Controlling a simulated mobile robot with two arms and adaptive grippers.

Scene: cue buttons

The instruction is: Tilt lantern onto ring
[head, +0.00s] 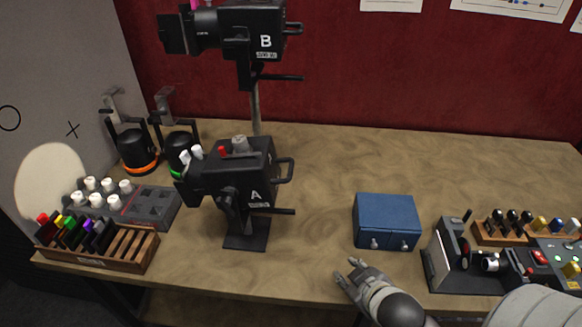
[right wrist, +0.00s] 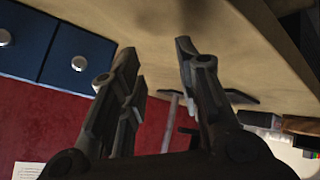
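Lantern A (head: 232,172) is a black lamp on a short stand on the table, facing left, with a handle at its right side. Lantern B (head: 252,35) is a similar black lamp higher up on a pole, also facing left. A black ring (head: 9,118) is drawn on the grey left wall, left of a black cross (head: 73,130). A pale round light spot (head: 52,172) lies on that wall below both marks. My right gripper (head: 354,273) is at the table's front edge, right of lantern A. In the right wrist view (right wrist: 155,52) its fingers are apart and empty. My left gripper is not visible.
A blue two-drawer box (head: 386,216) stands just beyond my right gripper. A control panel (head: 556,262) and a black device (head: 462,262) are at the right. A wooden rack (head: 130,250) and two small lamps (head: 135,150) (head: 180,147) are at the left.

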